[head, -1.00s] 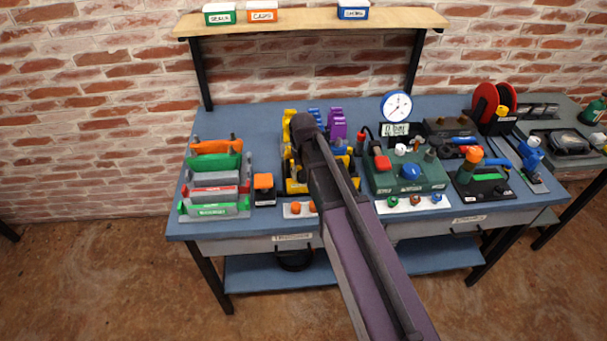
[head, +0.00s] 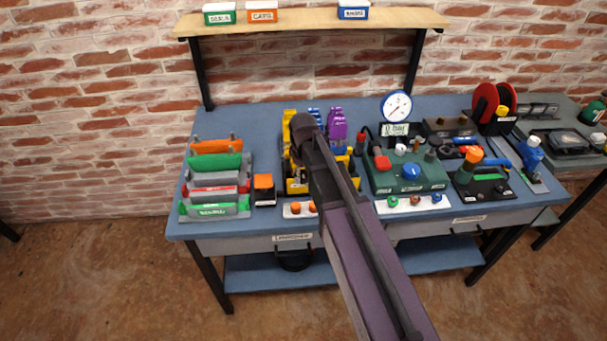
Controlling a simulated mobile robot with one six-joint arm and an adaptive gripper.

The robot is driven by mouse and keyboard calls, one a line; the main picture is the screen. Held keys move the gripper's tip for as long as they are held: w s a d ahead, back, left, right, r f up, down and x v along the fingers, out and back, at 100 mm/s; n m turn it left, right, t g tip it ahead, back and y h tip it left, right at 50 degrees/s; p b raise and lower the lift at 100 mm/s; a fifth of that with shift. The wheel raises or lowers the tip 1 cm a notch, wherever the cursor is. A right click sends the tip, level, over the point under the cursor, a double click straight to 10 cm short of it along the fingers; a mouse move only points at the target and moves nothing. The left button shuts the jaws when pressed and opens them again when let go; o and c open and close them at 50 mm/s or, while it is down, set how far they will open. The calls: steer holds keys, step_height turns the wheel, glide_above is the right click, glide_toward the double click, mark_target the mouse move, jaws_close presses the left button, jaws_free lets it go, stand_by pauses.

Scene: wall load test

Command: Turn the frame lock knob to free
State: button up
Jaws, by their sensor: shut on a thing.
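My arm reaches in from the bottom right, and its dark rounded joint (head: 304,127) stands over the middle of the bench. My gripper cannot be made out; it seems hidden behind or below the arm. A yellow and black frame (head: 296,186) stands on the bench at the arm's end, partly covered by it. I cannot pick out the frame lock knob for certain; it may be hidden by my arm. Whether it is at free does not show.
On the blue bench (head: 262,222), a rack of green, grey and orange pieces (head: 215,180) stands left. A green box with a blue knob (head: 411,172), a round gauge (head: 396,106) and red reels (head: 487,103) stand right. A wooden shelf (head: 310,22) spans the back.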

steer(key=shift+s, duration=0.1)
stand_by(0.4)
steer(key=o, duration=1.1)
steer(key=shift+o, duration=0.2)
